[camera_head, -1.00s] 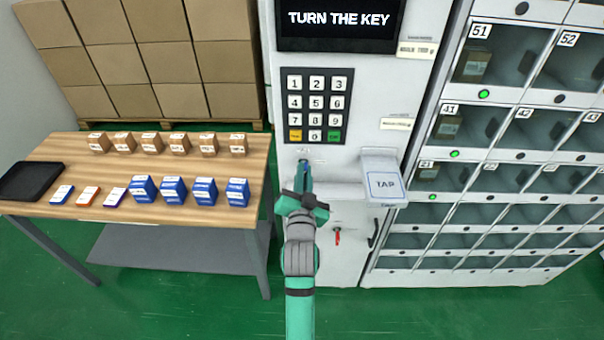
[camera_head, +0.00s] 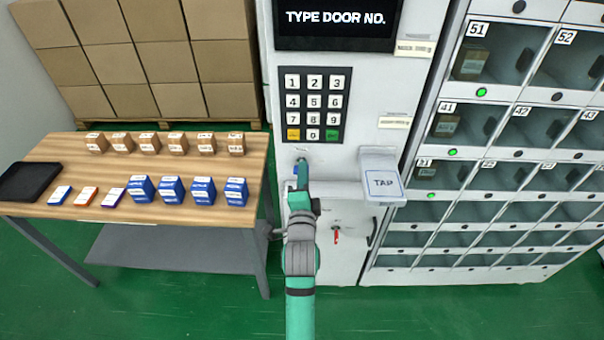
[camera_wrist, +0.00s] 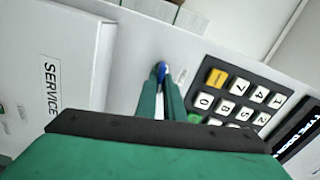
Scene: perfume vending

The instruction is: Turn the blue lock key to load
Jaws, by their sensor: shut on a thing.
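The blue lock key (camera_wrist: 163,70) sits in the white machine's front panel, below the keypad. My gripper (camera_head: 301,168) is at the key, with its fingers shut on it. In the wrist view, my gripper (camera_wrist: 162,82) has its two green fingers around the key's blue head, and the fingers hide most of the key. In the head view, my gripper covers nearly all of the key. The machine's screen (camera_head: 336,18) reads "TYPE DOOR NO."
The keypad (camera_head: 314,103) is just above my gripper, and the TAP reader (camera_head: 383,182) juts out to the right. A red key (camera_head: 337,235) is lower on the panel. A wooden table (camera_head: 100,165) with boxes stands left. Numbered lockers (camera_head: 520,125) stand right.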

